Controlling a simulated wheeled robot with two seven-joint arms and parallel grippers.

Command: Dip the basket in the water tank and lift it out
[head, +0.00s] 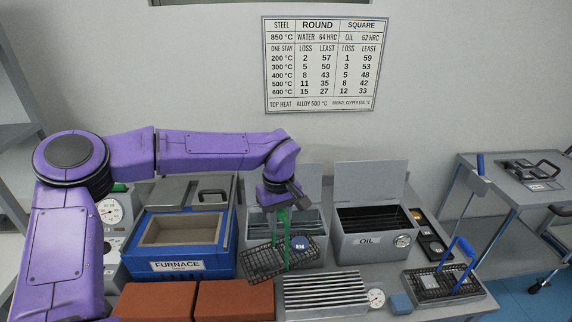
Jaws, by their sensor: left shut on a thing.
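My left gripper (285,193) is shut on the green handle (283,238) of a dark wire basket (265,263). The basket hangs tilted in front of a grey open-topped tank (252,230) with its lid raised, and hides much of its front. No label shows on this tank, which stands left of the tank marked OIL. A small bluish-white piece (300,243) shows at the basket's right part. I cannot tell whether the basket touches the tank's rim. My right gripper is out of view.
The OIL tank (365,250) stands open to the right. The blue furnace (180,262) is to the left, with red-brown bricks (235,301) before it. A ribbed grey rack (325,290) lies in front. A second basket with a blue handle (465,252) sits at the right.

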